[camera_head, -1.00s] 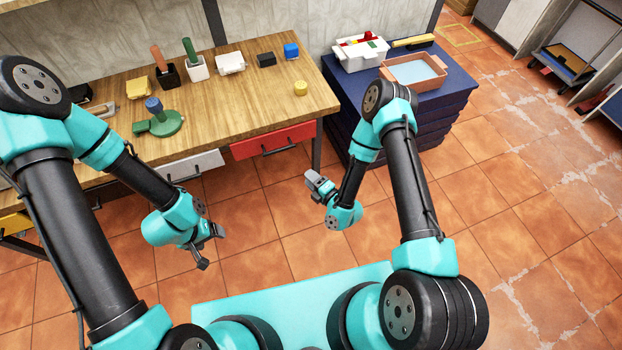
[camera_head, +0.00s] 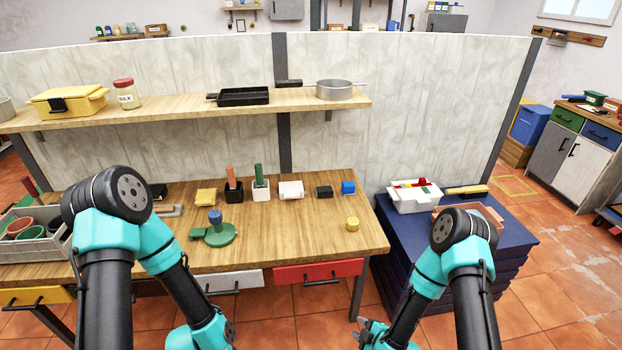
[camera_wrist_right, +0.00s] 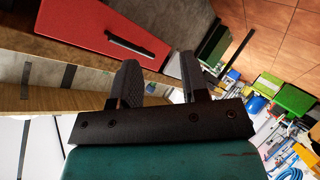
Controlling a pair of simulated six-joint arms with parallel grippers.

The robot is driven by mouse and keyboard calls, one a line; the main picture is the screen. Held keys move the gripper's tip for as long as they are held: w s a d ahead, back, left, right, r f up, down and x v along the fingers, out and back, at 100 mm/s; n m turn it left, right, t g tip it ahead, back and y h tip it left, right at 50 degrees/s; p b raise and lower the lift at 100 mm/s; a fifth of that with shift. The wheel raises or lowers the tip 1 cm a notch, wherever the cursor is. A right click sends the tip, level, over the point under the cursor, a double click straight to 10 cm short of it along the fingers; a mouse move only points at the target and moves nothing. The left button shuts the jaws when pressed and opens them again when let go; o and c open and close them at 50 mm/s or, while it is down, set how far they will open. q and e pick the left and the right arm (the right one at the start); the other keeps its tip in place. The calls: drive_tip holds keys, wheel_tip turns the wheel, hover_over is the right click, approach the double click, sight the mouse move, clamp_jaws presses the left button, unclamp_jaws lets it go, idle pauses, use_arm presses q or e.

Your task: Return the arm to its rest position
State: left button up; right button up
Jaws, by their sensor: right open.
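My right arm comes in from the lower right in the head view. Its gripper (camera_head: 368,328) is at the bottom edge, in front of the workbench and partly cut off. In the right wrist view the two black fingers of the right gripper (camera_wrist_right: 160,80) stand apart with nothing between them. My left arm comes in from the lower left and bends down in front of the bench. Its wrist shows at the bottom edge, but its fingers are out of the picture.
The wooden workbench (camera_head: 290,236) holds pots, a green dish (camera_head: 221,236) and small blocks. Its red drawer (camera_head: 318,271) is shut; it also shows in the right wrist view (camera_wrist_right: 85,32). A dark blue stand (camera_head: 400,237) with a white box (camera_head: 414,195) is beside my right arm.

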drive_tip(key=s+d+r+m+g+h, duration=0.1)
drive_tip(key=s+d+r+m+g, duration=0.1)
drive_tip(key=s+m, duration=0.5)
drive_tip(key=s+d+r+m+g+h, duration=0.2)
drive_tip(key=s+d+r+m+g, duration=0.1)
drive_tip(key=s+m+g, duration=0.4)
drive_tip(key=shift+d+r+m, duration=0.35)
drive_tip(key=shift+d+m, duration=0.3)
drive_tip(key=shift+m, duration=1.25)
